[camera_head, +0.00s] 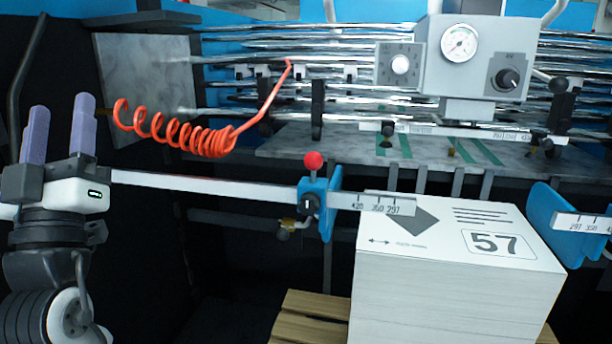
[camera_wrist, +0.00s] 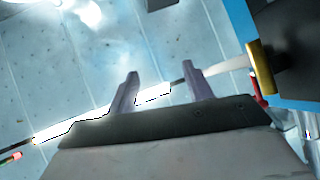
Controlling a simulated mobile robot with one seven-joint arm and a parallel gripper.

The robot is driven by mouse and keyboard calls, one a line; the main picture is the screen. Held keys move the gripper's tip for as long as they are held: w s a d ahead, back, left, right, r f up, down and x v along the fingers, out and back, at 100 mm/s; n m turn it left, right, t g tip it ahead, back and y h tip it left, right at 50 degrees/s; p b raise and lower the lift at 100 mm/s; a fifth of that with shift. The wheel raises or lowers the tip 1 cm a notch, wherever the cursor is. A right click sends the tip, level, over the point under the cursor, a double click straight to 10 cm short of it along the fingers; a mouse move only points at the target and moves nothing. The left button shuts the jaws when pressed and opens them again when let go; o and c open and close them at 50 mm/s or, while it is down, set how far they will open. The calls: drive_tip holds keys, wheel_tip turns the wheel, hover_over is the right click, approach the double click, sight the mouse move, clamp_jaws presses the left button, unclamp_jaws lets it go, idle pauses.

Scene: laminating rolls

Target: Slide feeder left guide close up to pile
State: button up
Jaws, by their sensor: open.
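The pile (camera_head: 455,285) is a tall white stack of sheets with "57" on its top, standing on a wooden pallet at the lower right of the head view. The left guide (camera_head: 331,205) is a blue plate on a rail, with a red ball knob (camera_head: 314,161) on top. It stands to the left of the pile with a gap between them. My gripper (camera_head: 60,122) is at the far left, fingers pointing up, open and empty, well away from the guide. Its fingers also show in the wrist view (camera_wrist: 160,85).
The right blue guide (camera_head: 562,228) stands at the pile's right. The rail (camera_head: 215,187) crosses from near my gripper to the left guide. A coiled red hose (camera_head: 180,135) hangs above the rail. A grey box with a gauge (camera_head: 472,60) and metal rollers are behind.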

drive_tip(key=w+d+f+m+g+h+b, duration=0.2)
drive_tip(key=w+d+f+m+g+h, duration=0.25)
drive_tip(key=w+d+m+h, duration=0.75)
drive_tip(key=m+g+h, duration=0.1)
drive_tip(key=g+h, duration=0.7)
drive_tip(key=g, duration=0.2)
approach(307, 164)
drive_tip(key=p+x, duration=0.2)
drive_tip(key=x, duration=0.9)
drive_tip(key=shift+w+d+f, duration=0.1)
drive_tip(key=shift+w+d, duration=0.15)
drive_tip(key=shift+w, duration=0.05)
